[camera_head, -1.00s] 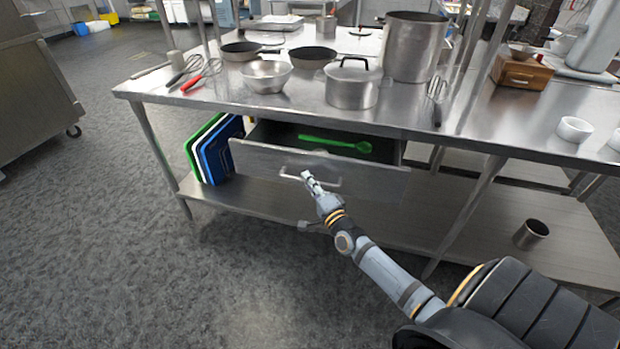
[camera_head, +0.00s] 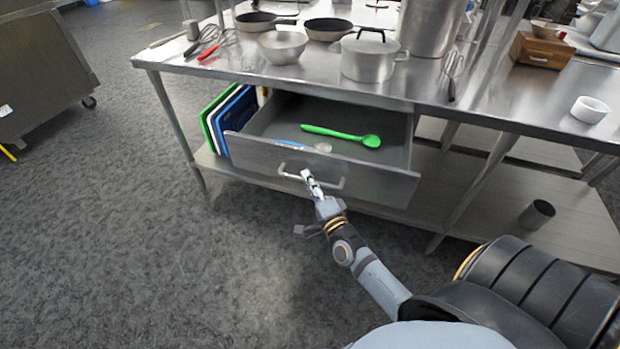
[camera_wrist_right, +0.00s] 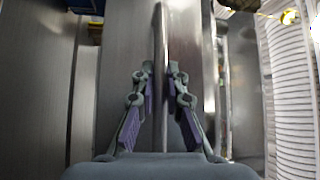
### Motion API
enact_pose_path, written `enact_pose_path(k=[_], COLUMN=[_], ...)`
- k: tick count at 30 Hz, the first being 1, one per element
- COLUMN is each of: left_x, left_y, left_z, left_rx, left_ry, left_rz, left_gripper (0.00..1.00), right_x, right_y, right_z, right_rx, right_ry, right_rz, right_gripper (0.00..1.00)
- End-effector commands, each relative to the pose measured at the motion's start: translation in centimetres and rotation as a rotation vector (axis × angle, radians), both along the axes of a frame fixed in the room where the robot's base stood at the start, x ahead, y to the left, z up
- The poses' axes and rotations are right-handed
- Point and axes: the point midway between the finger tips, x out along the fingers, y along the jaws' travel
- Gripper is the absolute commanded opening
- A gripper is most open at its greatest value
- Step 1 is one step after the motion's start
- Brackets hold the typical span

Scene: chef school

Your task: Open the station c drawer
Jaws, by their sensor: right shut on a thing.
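The steel drawer (camera_head: 375,186) under the table top stands pulled out, with its inside showing. A green spoon (camera_head: 340,135) lies in it, along with a blue item and a small pale round item near the front wall. My right gripper (camera_head: 306,175) is at the bar handle (camera_head: 333,184) on the drawer front and is shut on it. In the right wrist view the handle bar (camera_wrist_right: 161,80) runs between the two fingers of the gripper (camera_wrist_right: 161,95). My left gripper is not in view.
Pans, a bowl (camera_head: 283,46) and a lidded pot (camera_head: 369,58) stand on the steel table. Green, white and blue boards (camera_head: 236,119) stand on the lower shelf left of the drawer. A steel cup (camera_head: 537,213) lies on that shelf at right.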

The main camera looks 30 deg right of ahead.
Motion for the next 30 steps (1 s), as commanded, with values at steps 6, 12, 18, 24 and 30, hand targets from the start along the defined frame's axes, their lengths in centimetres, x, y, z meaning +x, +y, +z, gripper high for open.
enact_pose_path(k=[6,12,18,24,30], left_x=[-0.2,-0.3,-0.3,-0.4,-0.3], left_y=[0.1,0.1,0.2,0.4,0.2], left_z=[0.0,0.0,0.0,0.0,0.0], left_rx=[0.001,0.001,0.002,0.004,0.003], left_ry=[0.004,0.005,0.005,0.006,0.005], left_rz=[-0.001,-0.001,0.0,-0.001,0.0], left_gripper=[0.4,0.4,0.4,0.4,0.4], right_x=[0.0,0.0,0.0,-1.6,-6.4], right_y=[0.0,0.0,0.0,0.1,0.4], right_z=[-0.1,-0.1,0.0,-0.4,-1.1], right_rx=[0.0,0.0,-0.001,-0.003,-0.002], right_ry=[0.002,0.001,0.001,0.005,0.006], right_rz=[0.0,0.0,0.0,0.001,0.001], right_gripper=[0.13,0.36,0.36,0.36,0.36])
